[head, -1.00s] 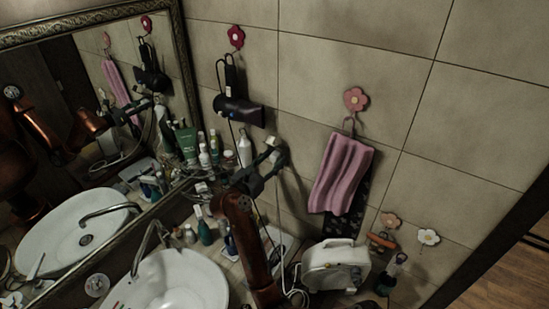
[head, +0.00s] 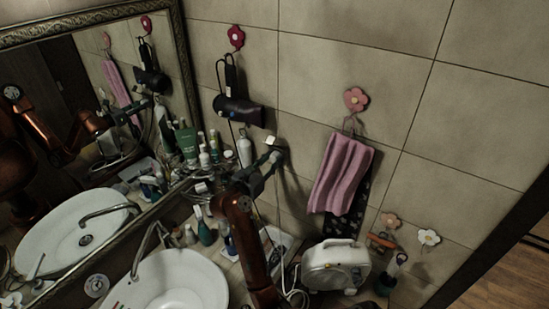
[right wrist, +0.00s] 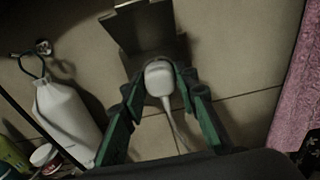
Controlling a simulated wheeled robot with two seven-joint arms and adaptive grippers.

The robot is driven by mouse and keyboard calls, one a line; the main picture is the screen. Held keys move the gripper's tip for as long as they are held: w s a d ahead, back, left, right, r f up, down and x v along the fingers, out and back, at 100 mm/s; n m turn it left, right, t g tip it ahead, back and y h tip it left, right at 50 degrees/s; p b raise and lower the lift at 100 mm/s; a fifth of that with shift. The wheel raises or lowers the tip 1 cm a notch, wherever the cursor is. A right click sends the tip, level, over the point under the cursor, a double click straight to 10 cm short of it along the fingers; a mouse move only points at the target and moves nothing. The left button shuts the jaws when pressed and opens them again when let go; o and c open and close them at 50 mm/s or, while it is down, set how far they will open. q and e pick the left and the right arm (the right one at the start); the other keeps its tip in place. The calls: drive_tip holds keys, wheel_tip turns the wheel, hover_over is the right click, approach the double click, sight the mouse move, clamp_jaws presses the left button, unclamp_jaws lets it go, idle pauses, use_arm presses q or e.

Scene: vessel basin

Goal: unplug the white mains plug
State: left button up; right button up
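The white mains plug (right wrist: 159,78) shows in the right wrist view between the fingertips of my right gripper (right wrist: 160,88). The green-lined fingers close in on its two sides, and its white cord hangs down between them. A grey socket box (right wrist: 150,32) is on the tiled wall just behind and above the plug. Whether the plug's pins are in the socket is hidden. In the head view my right gripper (head: 268,163) is just below the pale box (head: 270,141). My left gripper is not directly visible.
A black hairdryer (head: 239,111) hangs to the left and a pink towel (head: 341,173) to the right. Several bottles stand below; a white bottle (right wrist: 66,115) is close on the left. A white appliance (head: 336,266) and the basin (head: 175,282) are lower down.

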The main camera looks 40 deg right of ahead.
sight(273, 160)
clamp_jaws()
drive_tip(key=shift+a, duration=0.15)
drive_tip(key=shift+b+v, duration=0.6)
drive_tip(key=shift+v, duration=2.3)
